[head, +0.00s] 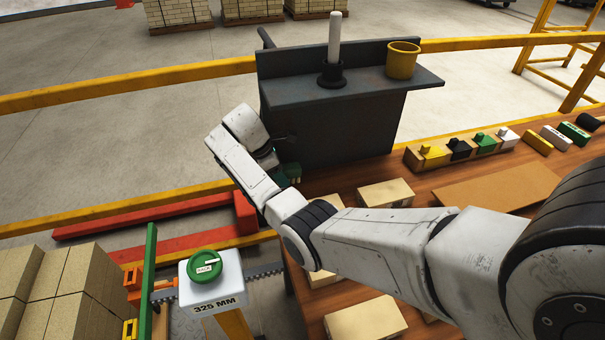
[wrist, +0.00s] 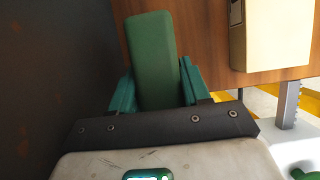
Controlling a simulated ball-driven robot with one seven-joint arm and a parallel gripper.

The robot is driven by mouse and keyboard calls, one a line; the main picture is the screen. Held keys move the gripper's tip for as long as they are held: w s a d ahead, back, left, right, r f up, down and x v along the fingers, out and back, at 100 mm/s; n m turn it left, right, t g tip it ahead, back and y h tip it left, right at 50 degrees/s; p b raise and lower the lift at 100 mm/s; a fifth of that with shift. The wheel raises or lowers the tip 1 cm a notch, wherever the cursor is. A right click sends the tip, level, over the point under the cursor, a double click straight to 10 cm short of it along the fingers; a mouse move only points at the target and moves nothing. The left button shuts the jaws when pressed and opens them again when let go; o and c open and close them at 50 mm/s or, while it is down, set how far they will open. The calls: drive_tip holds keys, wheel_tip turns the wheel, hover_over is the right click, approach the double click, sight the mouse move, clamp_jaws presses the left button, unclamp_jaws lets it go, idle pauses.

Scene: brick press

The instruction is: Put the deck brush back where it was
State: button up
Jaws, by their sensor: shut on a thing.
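My gripper (wrist: 158,82) has its teal fingers shut on both sides of a long green block (wrist: 151,50), which looks like the deck brush. No bristles show, so I cannot be sure. In the head view my gripper (head: 288,173) is at the front of the dark grey shelf stand (head: 340,130), low by its left side and near the wooden table's far left corner. Only a bit of green shows there, and the arm's wrist hides most of it. I cannot tell whether the block touches the table or stand.
A white rod (head: 334,38) in a black holder and a yellow cup (head: 402,60) stand on the shelf. Pale bricks (head: 385,193) lie on the wooden table (head: 345,180). A rack of coloured-knob blocks (head: 462,148) stands at right. A green-knobbed 325 MM post (head: 212,283) stands front left.

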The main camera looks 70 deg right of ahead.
sight(291, 167)
drive_tip(key=s+d, duration=0.2)
drive_tip(key=s, duration=0.1)
drive_tip(key=shift+d, duration=0.3)
drive_tip(key=shift+s+d+r+p, duration=0.1)
drive_tip(key=shift+s+d+p, duration=0.45)
drive_tip(key=shift+s+d, duration=0.45)
drive_tip(key=shift+s+a+f, duration=0.1)
drive_tip(key=shift+s+f, duration=0.05)
drive_tip(key=shift+f, duration=0.6)
drive_tip(key=shift+f+p, duration=0.45)
drive_tip(key=shift+f, duration=0.45)
drive_tip(key=shift+f, duration=0.15)
drive_tip(key=o, duration=1.3)
drive_tip(key=shift+f+b, duration=0.2)
drive_tip(key=shift+b, duration=0.3)
drive_tip(key=v, duration=0.5)
drive_tip(key=shift+w+a+r, duration=0.1)
drive_tip(key=shift+w+a, duration=0.3)
drive_tip(key=shift+w, duration=0.1)
drive_tip(key=w+a+b, duration=0.2)
drive_tip(key=w+a, duration=0.5)
drive_tip(key=w, duration=0.1)
